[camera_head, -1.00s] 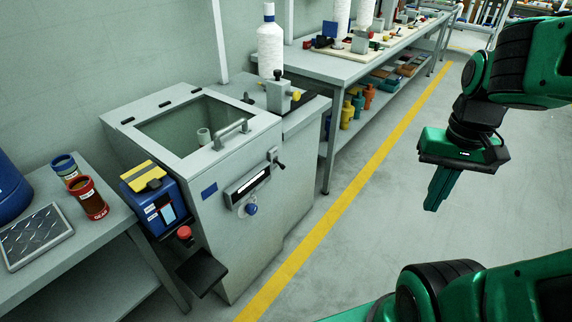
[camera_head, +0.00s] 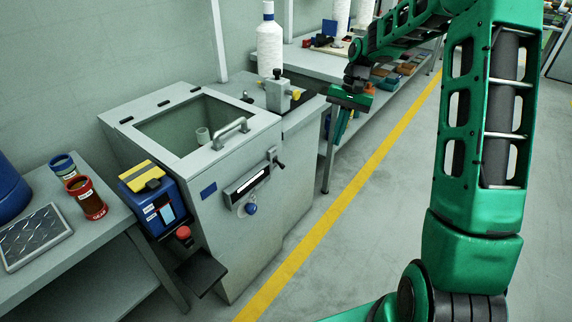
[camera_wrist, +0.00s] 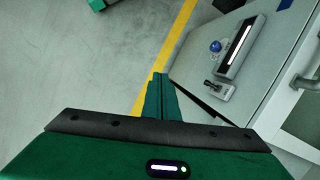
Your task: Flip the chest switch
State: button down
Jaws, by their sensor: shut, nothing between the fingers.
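The chest (camera_head: 216,240) is a grey cabinet with an open top, left of centre in the head view. On its front face are a small lever switch (camera_head: 277,160), a lit white strip panel (camera_head: 247,187) and a blue knob (camera_head: 251,209). In the wrist view the switch (camera_wrist: 220,90) lies right of the fingertips, with the blue knob (camera_wrist: 215,46) beyond it. My gripper (camera_head: 342,135) is shut and empty, right of the chest and apart from it. Its fingers also show in the wrist view (camera_wrist: 159,82), pointing forward.
A blue box with a yellow top (camera_head: 155,200) and a red button (camera_head: 183,232) sit on the chest's left side. A side table (camera_head: 95,238) holds cups and a plate. A long bench (camera_head: 318,65) stands behind my gripper.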

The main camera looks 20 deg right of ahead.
aim_at(280, 164)
jog(key=w+a+f+m+y, duration=0.1)
jog(key=w+a+f+y, duration=0.1)
jog(key=w+f, duration=0.5)
jog(key=w+a+f+m+y, duration=0.1)
jog(key=w+a+f+y, duration=0.1)
jog(key=w+f, duration=0.5)
jog(key=w+y, duration=0.1)
jog(key=w, duration=0.1)
jog(key=shift+w+a+f+t+y, duration=0.15)
jog(key=shift+w+f+t+y, duration=0.15)
jog(key=shift+f+y, duration=0.1)
jog(key=s+a+f, duration=0.3)
jog(key=a+f, duration=0.1)
jog(key=a, duration=0.3)
jog(key=shift+a+f, duration=0.2)
jog(key=shift+a, duration=0.2)
